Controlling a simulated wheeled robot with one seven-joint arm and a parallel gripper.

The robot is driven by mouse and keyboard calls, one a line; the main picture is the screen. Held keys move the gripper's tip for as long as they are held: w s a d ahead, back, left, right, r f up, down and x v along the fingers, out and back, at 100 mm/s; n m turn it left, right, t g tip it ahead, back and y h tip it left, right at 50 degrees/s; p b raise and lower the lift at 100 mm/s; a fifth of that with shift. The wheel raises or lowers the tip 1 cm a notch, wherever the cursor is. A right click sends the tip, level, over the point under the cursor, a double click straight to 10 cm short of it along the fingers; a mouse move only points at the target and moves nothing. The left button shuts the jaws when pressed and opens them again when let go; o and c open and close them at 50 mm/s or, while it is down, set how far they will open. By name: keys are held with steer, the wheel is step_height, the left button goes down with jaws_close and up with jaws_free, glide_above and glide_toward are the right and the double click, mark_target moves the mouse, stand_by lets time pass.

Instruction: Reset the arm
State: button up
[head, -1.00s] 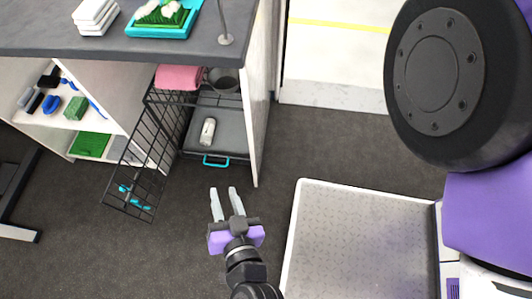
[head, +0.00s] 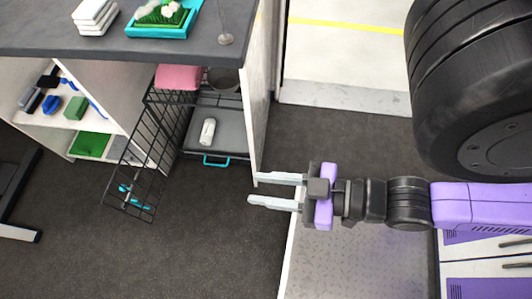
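My gripper (head: 276,190) is in the middle of the head view, pointing left. Its two pale fingers are apart with nothing between them. My purple and black arm reaches in from the right edge. The fingertips are over the dark floor, close to the lower front edge of the white cabinet side panel; I cannot tell whether they touch it.
An open black wire door (head: 137,180) hangs from the cabinet under the dark counter (head: 170,42). Inside are a pink folded towel (head: 178,77), a grey bowl (head: 222,79) and a grey tray (head: 223,146) with a white bottle (head: 207,131).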

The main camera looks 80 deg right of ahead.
steer(key=shift+r, duration=0.1)
step_height(320, 180, up, 16)
steer(key=p, duration=1.6)
